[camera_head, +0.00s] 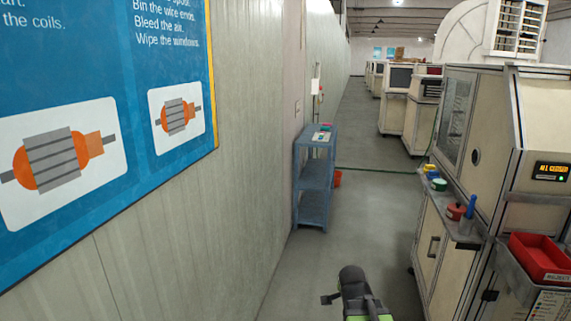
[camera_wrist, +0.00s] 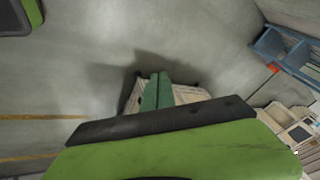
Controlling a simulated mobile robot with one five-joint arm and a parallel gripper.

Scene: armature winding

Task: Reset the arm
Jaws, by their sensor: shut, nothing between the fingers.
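My gripper (camera_wrist: 159,76) shows in the wrist view as two green fingers lying side by side with no gap between them. It is shut and empty, with grey floor beyond it. In the head view a dark and green part of my arm (camera_head: 356,292) stands at the bottom, right of centre, over the floor. I cannot make out the fingers there. No object touches the gripper in the wrist view.
A blue shelf (camera_head: 313,180) stands against the left wall; it also shows in the wrist view (camera_wrist: 283,45). A pale machine (camera_head: 500,130) with a red bin (camera_head: 541,258) stands on the right. The grey aisle floor (camera_head: 370,195) between them is clear.

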